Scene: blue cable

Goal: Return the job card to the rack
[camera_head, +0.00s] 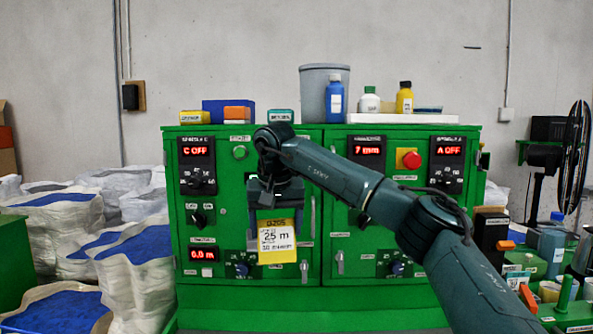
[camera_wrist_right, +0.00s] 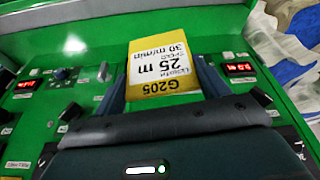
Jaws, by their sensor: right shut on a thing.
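The job card (camera_head: 277,242) is yellow and white, with "G205" and "25 m" printed on it. It hangs upright in front of the green control cabinet (camera_head: 330,270). My right gripper (camera_head: 272,205) is shut on the card's top edge; its arm comes in from the right. In the right wrist view the card (camera_wrist_right: 160,68) shows upside down between the two dark fingers. I cannot make out the rack for certain in either view. My left gripper is not in view.
The cabinet front carries displays, knobs, handles and a red button (camera_head: 411,159). Bottles, a grey bin (camera_head: 322,92) and small boxes stand on its top. White sacks with blue contents (camera_head: 135,245) fill the left. A fan (camera_head: 572,160) and cluttered containers stand at right.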

